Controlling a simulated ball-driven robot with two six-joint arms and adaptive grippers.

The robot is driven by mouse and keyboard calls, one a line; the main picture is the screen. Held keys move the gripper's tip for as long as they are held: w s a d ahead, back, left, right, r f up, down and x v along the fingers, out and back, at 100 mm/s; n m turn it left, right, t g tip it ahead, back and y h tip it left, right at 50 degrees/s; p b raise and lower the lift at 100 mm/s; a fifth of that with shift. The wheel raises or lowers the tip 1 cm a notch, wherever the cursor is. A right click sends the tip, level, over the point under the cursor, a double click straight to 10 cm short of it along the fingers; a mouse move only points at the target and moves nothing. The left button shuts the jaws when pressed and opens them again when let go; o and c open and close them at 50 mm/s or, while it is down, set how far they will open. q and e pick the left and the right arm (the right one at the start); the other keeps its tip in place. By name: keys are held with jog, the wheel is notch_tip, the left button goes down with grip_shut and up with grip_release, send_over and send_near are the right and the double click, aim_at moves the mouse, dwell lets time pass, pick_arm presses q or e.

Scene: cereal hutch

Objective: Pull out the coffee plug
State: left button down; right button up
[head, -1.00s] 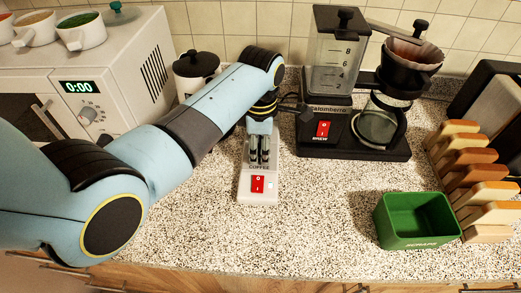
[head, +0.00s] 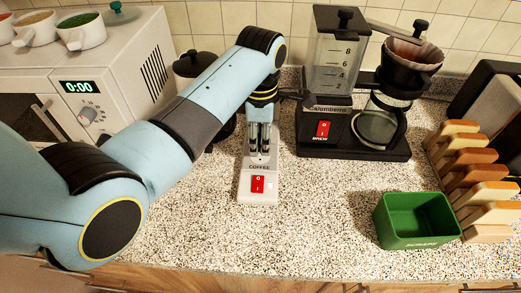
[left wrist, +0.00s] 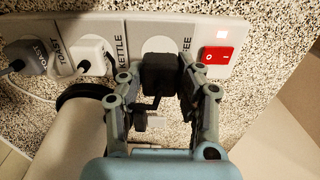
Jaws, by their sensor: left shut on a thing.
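My left gripper (head: 261,148) points down over the coffee end of the white power strip (head: 258,197). In the left wrist view its fingers (left wrist: 158,70) are shut on the black coffee plug (left wrist: 159,72). The plug covers part of the pale round coffee socket (left wrist: 157,44), whose far side shows bare. The plug seems raised off the socket, though the size of any gap is hard to tell. The red switch (head: 258,184) is at the near end of the strip, beside a lit lamp. My right gripper is not in view.
Other plugs, a white one (left wrist: 93,52) and a grey one (left wrist: 27,55), sit in the strip's other sockets. The coffee maker (head: 352,130) stands right of the gripper, the microwave (head: 120,85) left. A green box (head: 416,220) is at the right. The front middle counter is clear.

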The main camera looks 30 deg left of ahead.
pick_arm(q)
jog(key=shift+r, duration=1.3)
